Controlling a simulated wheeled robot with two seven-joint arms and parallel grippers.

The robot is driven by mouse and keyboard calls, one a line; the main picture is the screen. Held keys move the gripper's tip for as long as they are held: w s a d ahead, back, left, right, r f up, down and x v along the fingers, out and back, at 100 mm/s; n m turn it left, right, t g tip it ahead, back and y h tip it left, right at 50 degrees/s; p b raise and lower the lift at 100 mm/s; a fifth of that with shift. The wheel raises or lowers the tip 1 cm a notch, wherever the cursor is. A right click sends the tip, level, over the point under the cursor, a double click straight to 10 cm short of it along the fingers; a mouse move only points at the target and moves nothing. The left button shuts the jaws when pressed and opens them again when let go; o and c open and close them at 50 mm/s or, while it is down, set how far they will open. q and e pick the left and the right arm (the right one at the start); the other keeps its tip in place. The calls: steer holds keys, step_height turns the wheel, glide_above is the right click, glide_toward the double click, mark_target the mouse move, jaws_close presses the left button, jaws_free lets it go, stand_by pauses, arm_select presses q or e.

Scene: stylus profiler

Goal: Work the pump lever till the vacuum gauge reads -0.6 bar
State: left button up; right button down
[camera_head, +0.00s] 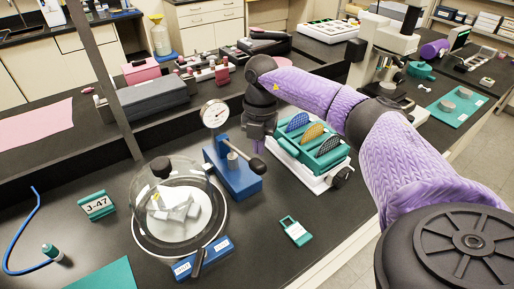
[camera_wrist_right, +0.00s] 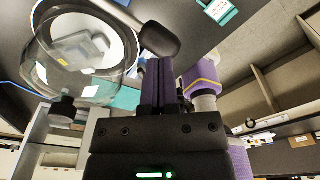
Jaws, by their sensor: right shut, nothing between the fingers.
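The vacuum gauge (camera_head: 215,113) is a round white dial on a post above the blue pump base (camera_head: 245,185); its needle is too small to read. The pump lever ends in a black knob (camera_head: 257,166) at the base's right side. My right gripper (camera_head: 256,146) is shut and empty, just above and behind the knob. In the right wrist view its purple fingers (camera_wrist_right: 158,85) are together, and a dark rounded knob (camera_wrist_right: 160,40) shows just beyond their tips; whether they touch is unclear. My left gripper is not in view.
A glass bell jar (camera_head: 150,200) stands left of the pump, with a small blue-labelled valve block (camera_head: 205,259) in front. A teal rack with coloured discs (camera_head: 325,152) sits close to the right. A teal tag (camera_head: 295,231) lies on the bench; bare bench surrounds it.

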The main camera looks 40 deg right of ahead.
steer(key=shift+f+b, duration=0.35)
steer(key=shift+f, duration=0.6)
steer(key=shift+a, duration=0.1)
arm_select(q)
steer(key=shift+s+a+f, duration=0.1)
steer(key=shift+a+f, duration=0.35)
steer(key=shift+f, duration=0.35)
